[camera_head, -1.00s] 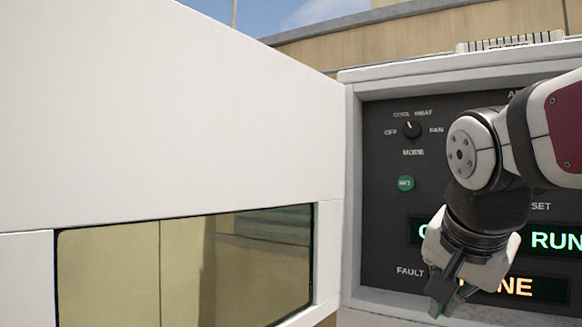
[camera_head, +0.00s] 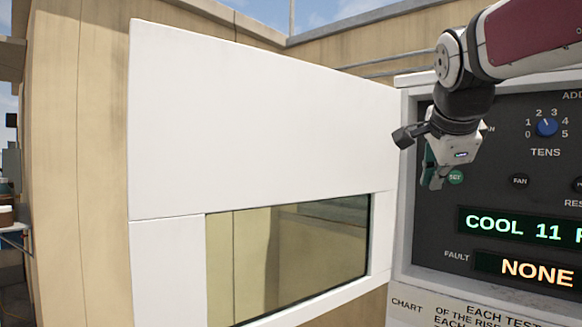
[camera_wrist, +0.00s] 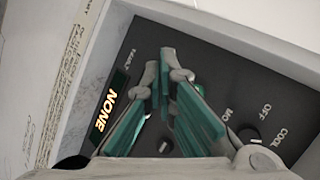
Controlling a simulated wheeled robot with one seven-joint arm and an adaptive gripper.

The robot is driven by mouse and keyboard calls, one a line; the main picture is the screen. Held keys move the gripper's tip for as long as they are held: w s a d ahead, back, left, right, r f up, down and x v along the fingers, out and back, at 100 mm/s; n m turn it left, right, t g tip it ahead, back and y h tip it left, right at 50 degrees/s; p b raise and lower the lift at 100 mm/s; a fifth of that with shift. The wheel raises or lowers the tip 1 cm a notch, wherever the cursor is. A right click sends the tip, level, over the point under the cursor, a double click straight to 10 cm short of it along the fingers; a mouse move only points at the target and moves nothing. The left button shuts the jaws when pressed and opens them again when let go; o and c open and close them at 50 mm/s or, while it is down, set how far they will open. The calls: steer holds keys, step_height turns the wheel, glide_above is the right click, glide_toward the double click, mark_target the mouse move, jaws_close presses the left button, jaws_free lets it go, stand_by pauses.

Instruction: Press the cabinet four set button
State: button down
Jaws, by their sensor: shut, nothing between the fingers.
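The green set button (camera_head: 455,177) is on the dark control panel (camera_head: 432,228), near its left edge below the mode dial area. My gripper (camera_head: 432,172) is shut and empty, pointing down, just left of the button in the head view. Whether it touches the panel cannot be told. In the wrist view my gripper's green-padded fingers (camera_wrist: 168,95) reach over the panel. My wrist hides the mode dial in the head view; a dial (camera_wrist: 248,134) shows in the wrist view.
The open white cabinet door (camera_head: 265,120) with its window stands left of the panel. The fan button (camera_head: 520,181), blue tens dial (camera_head: 547,127), "COOL 11" display (camera_head: 515,225) and fault display "NONE" (camera_head: 537,270) are on the panel. A wooden wall (camera_head: 80,170) is behind.

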steer(key=w+d, duration=0.6)
steer(key=d, duration=0.1)
steer(key=shift+p, duration=0.45)
stand_by(1.3)
steer(key=shift+w+d+f, duration=0.15)
steer(key=shift+w+d, duration=0.2)
steer(key=shift+w, duration=0.1)
steer(key=shift+w+d, duration=0.4)
steer(key=shift+d, duration=0.05)
stand_by(1.0)
stand_by(0.3)
steer(key=shift+s+a+b, duration=0.5)
steer(key=shift+s+a, duration=0.2)
steer(key=shift+a, duration=0.05)
steer(key=shift+s+a+b, duration=0.55)
steer(key=shift+s+a, duration=1.25)
